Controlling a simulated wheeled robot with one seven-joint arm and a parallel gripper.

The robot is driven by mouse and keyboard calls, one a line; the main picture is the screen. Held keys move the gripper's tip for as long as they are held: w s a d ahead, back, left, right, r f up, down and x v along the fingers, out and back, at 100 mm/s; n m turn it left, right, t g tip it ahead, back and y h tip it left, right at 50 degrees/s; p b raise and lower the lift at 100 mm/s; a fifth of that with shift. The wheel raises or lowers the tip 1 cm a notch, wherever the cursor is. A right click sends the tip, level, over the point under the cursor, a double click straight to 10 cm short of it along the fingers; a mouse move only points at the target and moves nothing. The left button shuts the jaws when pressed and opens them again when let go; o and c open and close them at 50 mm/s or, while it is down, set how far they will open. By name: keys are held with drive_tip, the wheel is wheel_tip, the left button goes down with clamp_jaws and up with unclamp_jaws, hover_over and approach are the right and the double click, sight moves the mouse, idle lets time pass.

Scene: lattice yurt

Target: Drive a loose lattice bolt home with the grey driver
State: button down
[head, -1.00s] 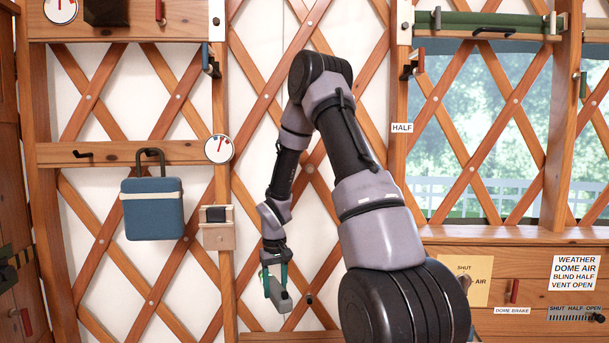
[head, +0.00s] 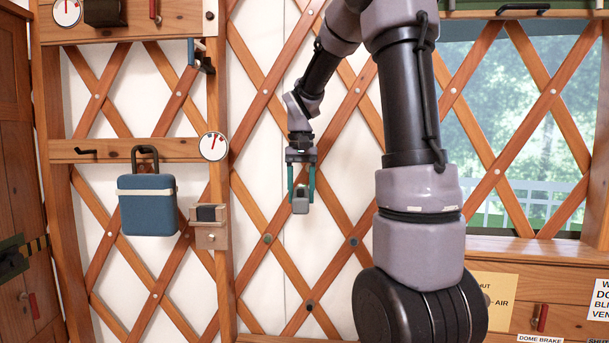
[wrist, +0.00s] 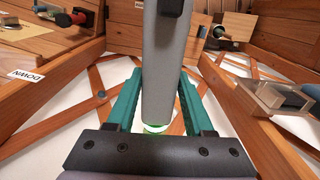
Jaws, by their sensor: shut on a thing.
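My gripper (head: 301,192) has teal fingers shut on the grey driver (head: 300,204), held in front of the lattice and clear of my base. In the wrist view the driver (wrist: 163,60) runs up the middle between the fingers (wrist: 153,95); a green and white ring shows at its lower end. Darker bolt heads sit on the lattice below the gripper: one at the left (head: 268,238), one at the right (head: 353,242) and one lower down (head: 310,306). I cannot tell which is loose. The driver appears apart from all of them.
A blue cooler box (head: 148,205) hangs left of a small wooden block holder (head: 210,228) on the post. A round gauge (head: 213,146) sits above it. The window (head: 520,130) and a control panel (head: 520,300) lie to the right, partly behind my arm.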

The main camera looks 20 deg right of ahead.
drive_tip(key=shift+m, duration=0.5)
drive_tip(key=s+r, duration=0.2)
drive_tip(key=r, duration=0.1)
drive_tip(key=s+r, duration=0.1)
drive_tip(key=r, duration=0.1)
drive_tip(key=shift+a+r, duration=0.25)
drive_tip(key=shift+w+d, duration=0.6)
drive_tip(key=shift+w, duration=0.55)
drive_tip(key=shift+w+d, duration=0.6)
drive_tip(key=shift+w, duration=0.5)
drive_tip(key=shift+w+d, duration=0.6)
drive_tip(key=shift+w, duration=0.55)
drive_tip(key=shift+w+d, duration=0.3)
drive_tip(key=shift+w, duration=0.25)
drive_tip(key=shift+w+d, duration=0.3)
drive_tip(key=shift+w, duration=0.25)
idle(0.8)
drive_tip(key=shift+r, duration=0.1)
idle(0.9)
